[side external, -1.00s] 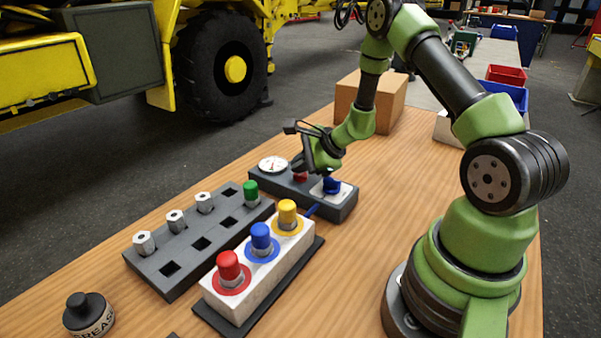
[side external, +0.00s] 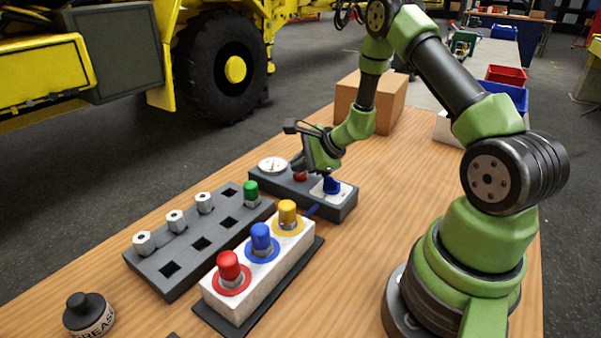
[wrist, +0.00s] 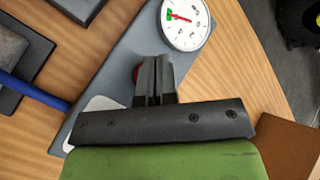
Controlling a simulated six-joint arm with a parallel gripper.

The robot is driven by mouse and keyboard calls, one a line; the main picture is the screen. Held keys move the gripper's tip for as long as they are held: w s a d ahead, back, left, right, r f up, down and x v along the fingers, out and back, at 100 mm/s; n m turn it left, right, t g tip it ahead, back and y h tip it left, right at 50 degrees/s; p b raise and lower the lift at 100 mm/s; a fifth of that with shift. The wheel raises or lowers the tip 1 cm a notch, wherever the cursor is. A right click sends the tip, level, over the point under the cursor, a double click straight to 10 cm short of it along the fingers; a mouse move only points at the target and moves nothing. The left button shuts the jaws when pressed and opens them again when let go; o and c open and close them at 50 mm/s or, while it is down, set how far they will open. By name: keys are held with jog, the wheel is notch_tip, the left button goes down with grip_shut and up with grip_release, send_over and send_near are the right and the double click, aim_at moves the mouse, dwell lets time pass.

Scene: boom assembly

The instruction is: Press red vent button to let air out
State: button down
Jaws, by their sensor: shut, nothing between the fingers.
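The red vent button (side external: 300,177) sits on the dark grey panel (side external: 343,209), between a white gauge and a blue knob. My gripper (side external: 299,166) is at the red button, pointing down, with its fingers shut and empty. In the wrist view my gripper (wrist: 154,72) covers most of the red button (wrist: 135,73); only a sliver of red shows left of the fingers. I cannot tell whether the fingertips touch it. The round gauge (wrist: 187,22) has a red needle and stands just beyond the fingers; it also shows in the side view (side external: 272,165).
The blue knob (side external: 331,186) on a white plate stands close to my gripper. A white block (side external: 249,293) with red, blue and yellow caps and a slotted grey rack (side external: 185,249) lie nearer the camera. A cardboard box (side external: 391,100) stands behind. Table right of the panel is clear.

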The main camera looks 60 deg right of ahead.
aim_at(301, 177)
jog(key=shift+a+f, duration=0.2)
jog(key=shift+f, duration=0.15)
jog(key=shift+s+a+r, duration=0.15)
jog(key=shift+s+r, duration=0.1)
jog(key=shift+r, duration=0.45)
jog(key=shift+r, duration=2.55)
